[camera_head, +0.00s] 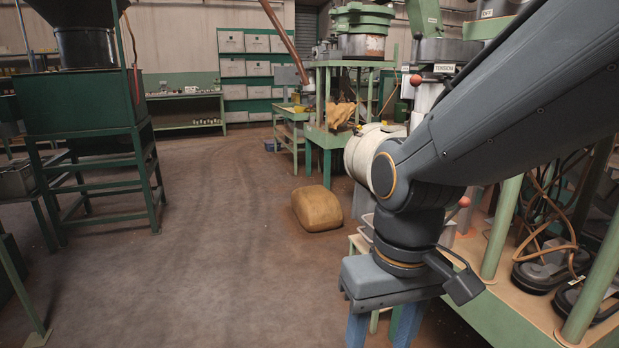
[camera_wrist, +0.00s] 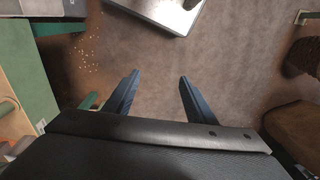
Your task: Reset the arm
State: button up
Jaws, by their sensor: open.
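My arm reaches in from the upper right in the head view and bends down at its wrist. My gripper (camera_head: 383,332) points downward beside the green-framed bench, with its two blue fingers apart; the tips are cut off by the lower edge. In the wrist view my gripper (camera_wrist: 159,76) shows both fingers spread with only brown floor between them. Nothing is held.
A bench (camera_head: 510,318) with green posts and pedals stands close at right. A tan lump (camera_head: 317,209) lies on the floor ahead. A green hopper stand (camera_head: 85,108) is at left. A metal plate-like thing (camera_wrist: 166,10) shows beyond the fingers. The middle floor is clear.

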jog(key=d+r+m+p, duration=0.3)
jog(key=d+r+p, duration=0.6)
jog(key=p, duration=0.9)
notch_tip(320, 180, up, 2)
jog(key=shift+d+r+h+p, duration=0.1)
jog(key=shift+d+h+p, duration=0.2)
